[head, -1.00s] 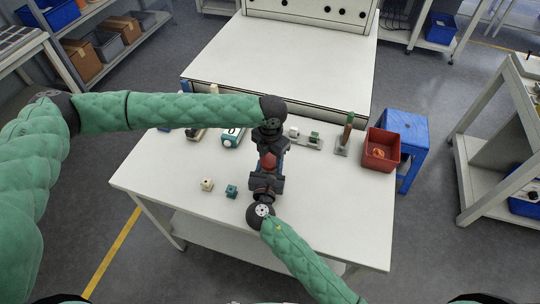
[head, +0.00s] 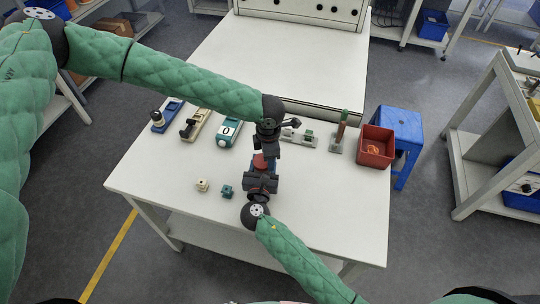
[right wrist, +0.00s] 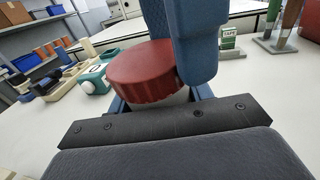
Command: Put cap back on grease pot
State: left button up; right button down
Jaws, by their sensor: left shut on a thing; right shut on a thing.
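The ridged red cap (right wrist: 148,72) is directly over the white grease pot (right wrist: 178,97) in the right wrist view. Only a strip of the pot shows beneath it; I cannot tell whether the cap is fully seated. The cap also shows in the head view (head: 260,162), between my two grippers. My left gripper (head: 264,154) reaches down from behind and is shut on the cap; one blue finger (right wrist: 195,45) stands against its right side. My right gripper (head: 260,172) comes from the front and is shut on the pot, which its blue fingers partly hide.
Several devices line the back left, including a teal box marked 0 (head: 228,132). A red bin (head: 376,147) stands at the right. The table's front right is clear.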

pick_arm(q)
jog(key=shift+o, duration=0.7)
jog(key=shift+w+a+f, duration=0.1)
jog(key=shift+a+f, duration=0.05)
jog(key=shift+a, duration=0.25)
jog(key=shift+w+a+f, duration=0.1)
jog(key=shift+a, duration=0.3)
pick_arm(e)
jog(key=shift+w+d, duration=0.15)
jog(key=shift+d, duration=0.4)
pick_arm(q)
jog(key=o, duration=1)
pick_arm(e)
jog(key=shift+a, duration=0.1)
pick_arm(q)
jog(key=shift+d, duration=0.15)
jog(key=shift+r, duration=0.1)
pick_arm(e)
jog(key=shift+a, duration=0.1)
pick_arm(q)
jog(key=shift+r, duration=0.1)
jog(key=shift+r, duration=3.55)
